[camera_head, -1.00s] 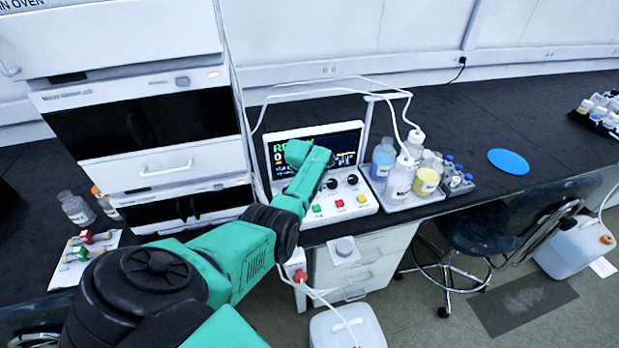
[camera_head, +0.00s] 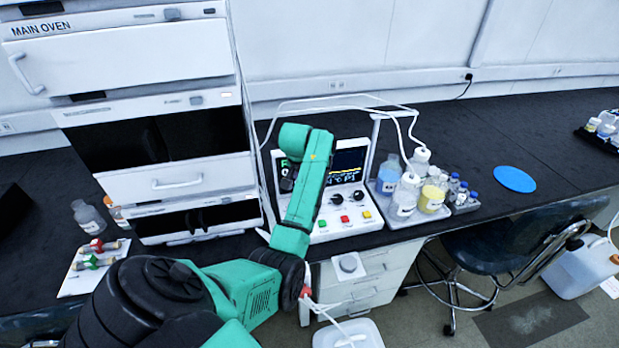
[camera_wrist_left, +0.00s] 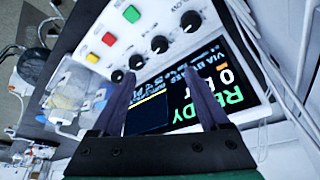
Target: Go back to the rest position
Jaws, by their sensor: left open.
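My left arm (camera_head: 305,190) comes in from the lower left of the head view and rises in front of the control unit (camera_head: 366,215). The gripper at its end is hidden or too small to make out there. In the left wrist view my left gripper (camera_wrist_left: 160,90) is open, its two dark fingers apart with nothing between them. Beyond the fingers is the unit's panel, with a screen (camera_wrist_left: 228,75) reading READY, black knobs, and red, green and yellow buttons (camera_wrist_left: 131,14). My right gripper does not show.
A stack of ovens (camera_head: 130,70) stands left of the unit. A tray (camera_head: 425,215) of bottles stands right of it, with white tubes above. A blue disc (camera_head: 515,179) lies on the dark bench. A dark chair (camera_head: 500,240) stands in front of the bench.

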